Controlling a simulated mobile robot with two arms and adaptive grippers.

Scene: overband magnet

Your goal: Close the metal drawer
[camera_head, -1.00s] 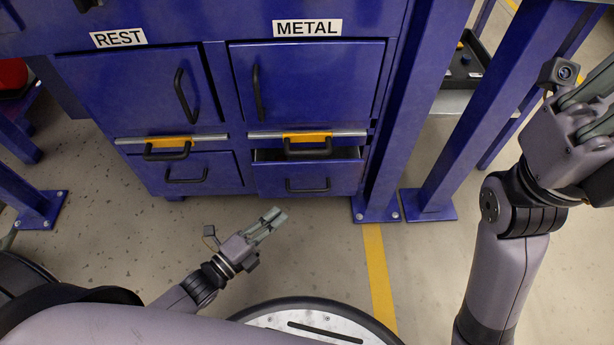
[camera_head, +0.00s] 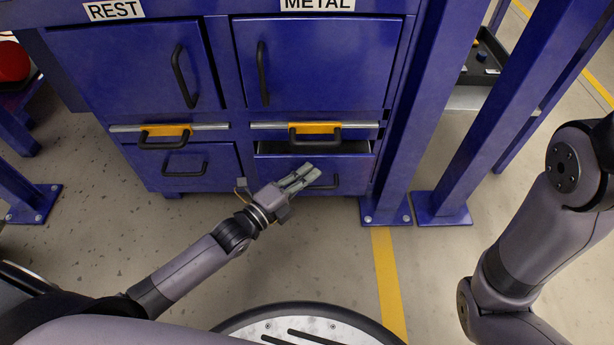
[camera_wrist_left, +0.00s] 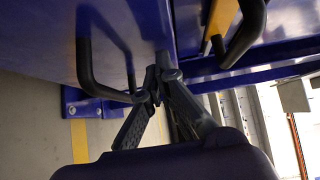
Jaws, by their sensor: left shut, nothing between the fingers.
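The metal drawer (camera_head: 352,172) is the blue lower drawer under the METAL label (camera_head: 317,4). A dark gap along its top edge shows that it stands partly open. Its black handle is partly covered by my left gripper (camera_head: 308,176) in the head view. The left gripper is shut and empty, with its fingertips close to the drawer front; I cannot tell whether they touch. In the left wrist view the shut fingers (camera_wrist_left: 158,80) point at a blue panel beside a black handle (camera_wrist_left: 100,75). My right arm shows at the right, but its gripper is out of view.
Above the drawer is a yellow tab (camera_head: 314,127) with a black handle. The REST drawer (camera_head: 184,168) is at the left. A blue post (camera_head: 402,140) stands just right of the metal drawer. The floor (camera_head: 300,250) in front is clear.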

